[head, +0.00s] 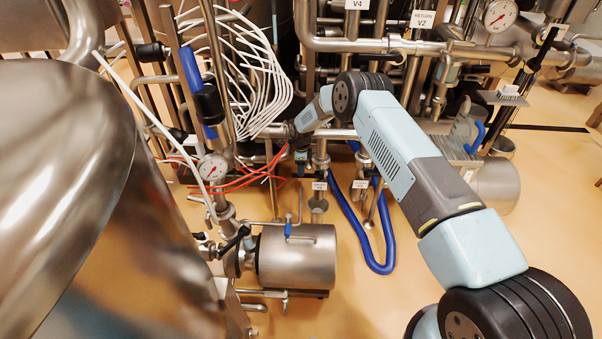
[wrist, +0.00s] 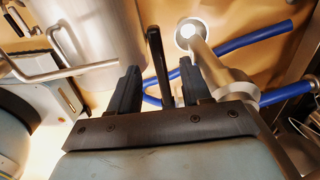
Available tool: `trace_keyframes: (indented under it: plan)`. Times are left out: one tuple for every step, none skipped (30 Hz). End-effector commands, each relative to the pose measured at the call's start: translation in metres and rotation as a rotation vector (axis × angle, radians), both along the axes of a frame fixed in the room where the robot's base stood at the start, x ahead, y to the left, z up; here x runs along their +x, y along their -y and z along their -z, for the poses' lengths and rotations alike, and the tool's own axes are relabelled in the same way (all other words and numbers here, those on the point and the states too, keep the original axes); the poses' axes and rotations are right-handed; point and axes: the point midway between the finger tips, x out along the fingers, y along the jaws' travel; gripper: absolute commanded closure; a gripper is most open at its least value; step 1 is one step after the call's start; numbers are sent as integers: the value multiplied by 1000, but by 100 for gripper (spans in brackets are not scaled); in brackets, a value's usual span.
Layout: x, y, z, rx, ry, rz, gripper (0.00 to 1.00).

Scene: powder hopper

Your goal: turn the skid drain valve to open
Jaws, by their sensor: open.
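In the wrist view my gripper (wrist: 159,68) is open, with its two dark fingers apart. A slim black lever (wrist: 156,55), which looks like a valve handle, stands between the fingers. Gaps show on both sides of it, and its lower end runs down behind the gripper's dark crossbar. A metal pipe with a bright round end (wrist: 190,30) lies just right of the lever. In the head view my arm reaches to the pipework at the centre, and my fingers and the lever cannot be made out there. The valve's body and any label on it are hidden.
A blue hose (head: 371,261) loops below the pipes, and a steel cylinder (head: 310,255) lies to its left. White tubes (head: 262,85) and red wires (head: 262,175) hang left of my arm's end. Bare floor shows in front.

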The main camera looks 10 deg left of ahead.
Motion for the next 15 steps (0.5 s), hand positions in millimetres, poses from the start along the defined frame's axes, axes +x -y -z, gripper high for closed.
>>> trace_keyframes:
  plan:
    - [0, 0, 8, 0, -1, 0, 52]
    - [0, 0, 12, 0, -1, 0, 52]
    - [0, 0, 15, 1, -1, 0, 52]
    - [0, 0, 18, 1, -1, 0, 52]
    - [0, 0, 21, 1, -1, 0, 52]
    - [0, 0, 24, 1, -1, 0, 52]
    - [0, 0, 26, 1, 0, -1, 52]
    - [0, 0, 27, 0, 0, -1, 52]
    - [0, 0, 29, 0, 0, -1, 52]
    - [0, 0, 30, 0, 0, -1, 52]
    - [0, 0, 30, 0, 0, -1, 52]
    - [0, 0, 31, 0, 0, -1, 52]
    - [0, 0, 31, 0, 0, -1, 52]
    - [0, 0, 31, 0, 0, -1, 52]
    - [0, 0, 32, 0, 0, -1, 52]
